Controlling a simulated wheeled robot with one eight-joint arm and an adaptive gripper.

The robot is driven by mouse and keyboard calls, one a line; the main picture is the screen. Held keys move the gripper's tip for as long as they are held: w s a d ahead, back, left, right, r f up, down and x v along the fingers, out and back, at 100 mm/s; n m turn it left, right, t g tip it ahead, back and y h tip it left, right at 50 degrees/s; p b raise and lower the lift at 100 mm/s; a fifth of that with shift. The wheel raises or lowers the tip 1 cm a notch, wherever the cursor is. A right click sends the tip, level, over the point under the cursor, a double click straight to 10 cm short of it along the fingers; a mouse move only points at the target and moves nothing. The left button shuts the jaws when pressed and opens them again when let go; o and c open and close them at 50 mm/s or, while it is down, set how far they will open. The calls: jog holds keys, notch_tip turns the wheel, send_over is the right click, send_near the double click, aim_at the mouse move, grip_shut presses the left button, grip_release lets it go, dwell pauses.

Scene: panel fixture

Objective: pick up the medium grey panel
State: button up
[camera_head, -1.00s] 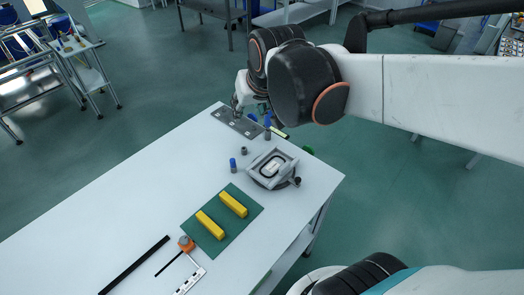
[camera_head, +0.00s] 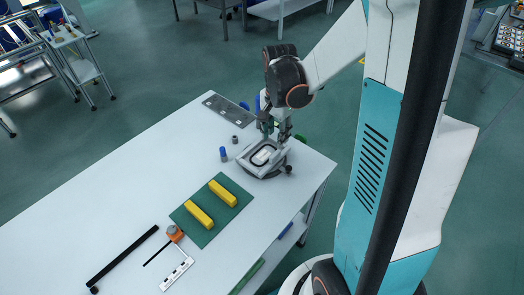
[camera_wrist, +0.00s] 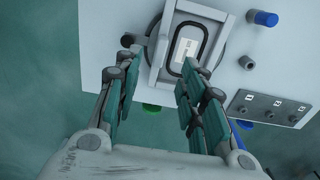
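A grey clamp-like fixture (camera_head: 250,168) stands on the white table. It holds a grey panel (camera_wrist: 172,72) with a black rounded ring and a pale label, seen in the wrist view between and beyond my fingers. A flat grey plate with several holes (camera_head: 232,109) lies at the table's far corner; it also shows in the wrist view (camera_wrist: 268,108). I cannot tell which is called the medium grey panel. My gripper (camera_wrist: 160,74) is open and empty, with its fingers spread. In the head view, my gripper (camera_head: 274,134) is just above the fixture; contact is unclear.
A blue-topped cylinder (camera_head: 223,154) and a small grey cylinder (camera_head: 235,139) stand beside the fixture. A green mat (camera_head: 232,219) with two yellow blocks (camera_head: 222,193) lies nearer. A black bar (camera_head: 122,259) and an orange-headed tool (camera_head: 174,233) lie at the front.

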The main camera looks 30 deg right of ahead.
aim_at(274, 155)
notch_tip(274, 155, down, 12)
jog(key=b, duration=0.4)
jog(key=shift+w+b, duration=0.15)
jog(key=shift+b, duration=0.15)
grip_shut()
